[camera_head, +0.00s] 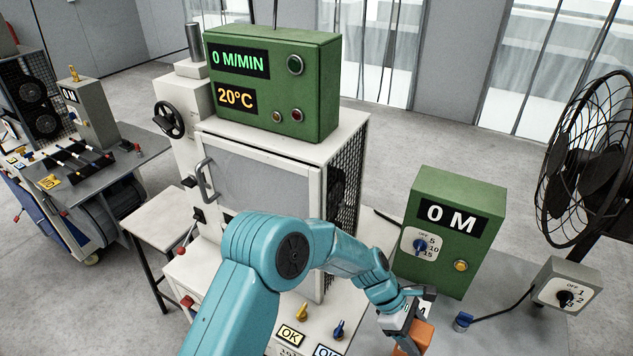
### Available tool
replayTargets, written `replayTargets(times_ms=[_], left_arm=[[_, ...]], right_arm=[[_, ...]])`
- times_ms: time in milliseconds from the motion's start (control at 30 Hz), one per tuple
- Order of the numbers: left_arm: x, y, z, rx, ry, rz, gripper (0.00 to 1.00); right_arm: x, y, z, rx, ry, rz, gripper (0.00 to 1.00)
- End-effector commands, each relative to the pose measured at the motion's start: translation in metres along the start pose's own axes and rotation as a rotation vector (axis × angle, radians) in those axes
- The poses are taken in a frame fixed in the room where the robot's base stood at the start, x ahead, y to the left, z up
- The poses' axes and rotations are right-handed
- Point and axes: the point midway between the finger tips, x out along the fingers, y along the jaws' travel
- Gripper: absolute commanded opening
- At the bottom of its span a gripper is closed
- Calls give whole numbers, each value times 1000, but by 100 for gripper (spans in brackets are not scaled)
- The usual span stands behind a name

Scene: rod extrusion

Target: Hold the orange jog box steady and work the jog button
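The orange jog box (422,336) is at the bottom edge, right of centre, partly hidden by a gripper and cut off by the frame. No jog button can be made out on it. One teal arm comes in from the lower left, which I take as my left arm. Its grey gripper (401,328) is at the box, with a finger along the box's left side. The far finger is hidden, so I cannot tell whether it grips the box. My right gripper is not in view.
A green box (450,235) reading "0 M" stands behind the gripper. A grey switch box (566,286) with a cable and a caged fan (590,165) are at right. A white cabinet (262,176) carries a green display box (272,84). A control bench (75,165) is at left.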

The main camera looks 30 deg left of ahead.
Motion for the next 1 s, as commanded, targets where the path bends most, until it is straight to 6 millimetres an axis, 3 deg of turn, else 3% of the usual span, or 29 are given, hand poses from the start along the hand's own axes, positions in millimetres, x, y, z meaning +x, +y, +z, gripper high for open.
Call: replayTargets(times_ms=[467, 500, 567, 767, 833, 1000], left_arm=[[0, 0, 0, 0, 0, 0, 0], [0, 0, 0, 0, 0, 0, 69], [0, 0, 0, 0, 0, 0, 89], [0, 0, 0, 0, 0, 0, 89], [0, 0, 0, 0, 0, 0, 100], [0, 0, 0, 0, 0, 0, 100]], right_arm=[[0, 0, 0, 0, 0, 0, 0], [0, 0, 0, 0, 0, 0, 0], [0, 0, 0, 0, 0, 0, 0], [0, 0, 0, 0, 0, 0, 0], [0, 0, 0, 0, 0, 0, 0], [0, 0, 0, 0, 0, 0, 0]])
